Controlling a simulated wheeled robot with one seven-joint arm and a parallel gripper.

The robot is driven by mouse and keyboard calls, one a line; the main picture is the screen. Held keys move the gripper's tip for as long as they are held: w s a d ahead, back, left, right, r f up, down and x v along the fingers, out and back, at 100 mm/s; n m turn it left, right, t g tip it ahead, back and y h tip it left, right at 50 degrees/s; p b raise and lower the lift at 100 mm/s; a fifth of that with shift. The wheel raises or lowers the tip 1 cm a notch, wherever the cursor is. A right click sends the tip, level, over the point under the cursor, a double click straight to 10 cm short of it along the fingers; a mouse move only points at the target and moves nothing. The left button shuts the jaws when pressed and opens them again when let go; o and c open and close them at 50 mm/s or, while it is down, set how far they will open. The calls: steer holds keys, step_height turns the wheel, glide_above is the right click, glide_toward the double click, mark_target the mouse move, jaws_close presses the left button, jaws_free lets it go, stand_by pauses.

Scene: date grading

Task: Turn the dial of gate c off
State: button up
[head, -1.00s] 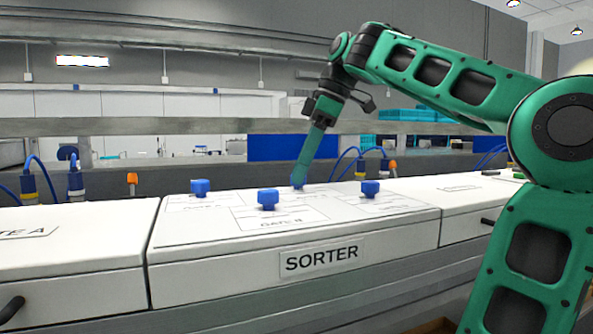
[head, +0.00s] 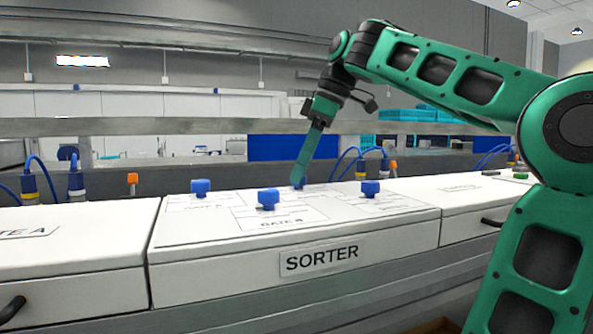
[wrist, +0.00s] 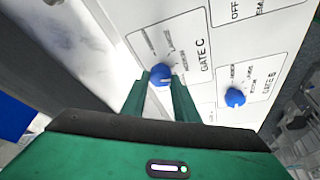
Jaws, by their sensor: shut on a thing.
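The blue dial of gate C (wrist: 160,74) sits on the white sorter panel beside the printed label GATE C in the wrist view. My gripper (wrist: 162,84) is shut on this dial, with one green finger on each side of it. In the head view my gripper (head: 299,182) reaches down to the dial at the back of the sorter (head: 200,280), and its fingers mostly hide that dial. The position of the dial's pointer is too small to read.
The gate B dial (head: 267,199) stands in front, with other blue dials at left (head: 200,188) and right (head: 370,188). Blue cables (head: 75,180) and an orange-topped part (head: 132,179) stand behind the panel. White boxes flank the sorter.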

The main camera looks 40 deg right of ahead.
steer(key=m+t+h, duration=0.1)
steer(key=m, duration=0.3)
steer(key=shift+d, duration=0.1)
steer(key=m+h, duration=0.2)
steer(key=m, duration=0.2)
steer(key=shift+s+m, duration=0.1)
steer(key=shift+m, duration=0.3)
steer(key=shift+a+f+m+h, duration=0.15)
steer(key=shift+m+h, duration=0.35)
steer(key=shift+m, duration=0.75)
steer(key=shift+a+r+m+h, duration=0.15)
steer(key=shift+m+h, duration=0.35)
steer(key=shift+m, duration=0.75)
steer(key=shift+a+f+m+g+h, duration=0.15)
steer(key=shift+m+g+h, duration=0.15)
steer(key=shift+m, duration=0.7)
steer(key=shift+a+m, duration=0.15)
steer(key=shift+m, duration=0.35)
steer(key=o, duration=1.1)
steer(key=shift+c, duration=0.2)
steer(key=shift+r, duration=0.3)
